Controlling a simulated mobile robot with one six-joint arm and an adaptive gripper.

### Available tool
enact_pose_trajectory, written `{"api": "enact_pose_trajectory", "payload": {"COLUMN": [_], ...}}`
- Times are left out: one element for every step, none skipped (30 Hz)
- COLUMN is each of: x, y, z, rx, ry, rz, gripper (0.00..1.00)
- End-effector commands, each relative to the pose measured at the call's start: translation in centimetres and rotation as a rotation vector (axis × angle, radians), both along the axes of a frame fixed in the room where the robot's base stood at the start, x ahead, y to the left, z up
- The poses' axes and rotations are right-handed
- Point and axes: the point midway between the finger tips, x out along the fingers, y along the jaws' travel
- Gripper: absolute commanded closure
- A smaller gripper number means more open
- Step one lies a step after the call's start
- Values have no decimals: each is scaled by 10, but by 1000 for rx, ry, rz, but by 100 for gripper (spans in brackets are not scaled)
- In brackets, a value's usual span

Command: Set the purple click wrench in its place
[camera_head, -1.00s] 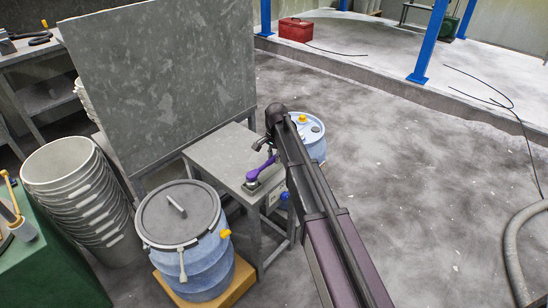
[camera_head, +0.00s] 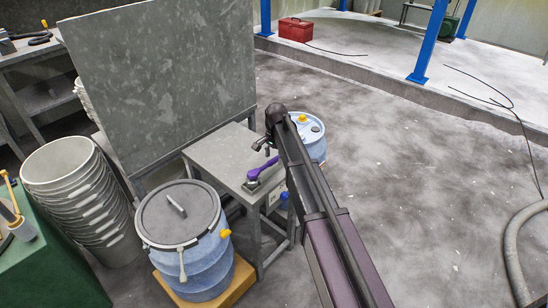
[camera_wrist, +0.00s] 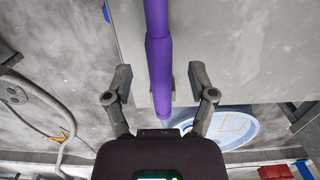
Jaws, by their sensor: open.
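The purple click wrench (camera_head: 263,167) lies at the front right of the small grey table (camera_head: 215,155), its near end at a dark block (camera_head: 250,187). In the wrist view the purple handle (camera_wrist: 158,60) runs from the top edge down between my fingers. My gripper (camera_head: 263,147) is just above the wrench's far end in the head view. In the wrist view my gripper (camera_wrist: 159,77) is open, with a clear gap on each side of the handle. The wrench's head is out of the wrist view.
A lidded blue pail (camera_head: 185,250) stands in front of the table and another blue pail (camera_head: 318,150) behind it, partly hidden by my arm. A tall grey panel (camera_head: 160,85) rises to the left. Stacked pails (camera_head: 75,205) stand at far left. The floor at right is mostly clear.

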Motion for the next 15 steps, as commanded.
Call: {"api": "enact_pose_trajectory", "payload": {"x": [0,0,0,0,0,0,0,0,0,0,0,0,0,0,0], "y": [0,0,0,0,0,0,0,0,0,0,0,0,0,0,0], "z": [1,2,3,5,7,9,12,14,17,19,21,24,26,28,31], "rx": [0,0,0,0,0,0,0,0,0,0,0,0,0,0,0], "ry": [0,0,0,0,0,0,0,0,0,0,0,0,0,0,0], "rz": [0,0,0,0,0,0,0,0,0,0,0,0,0,0,0], "gripper": [28,28,28,28,28,28,28,28,28,28,28,28,28,28,28]}}
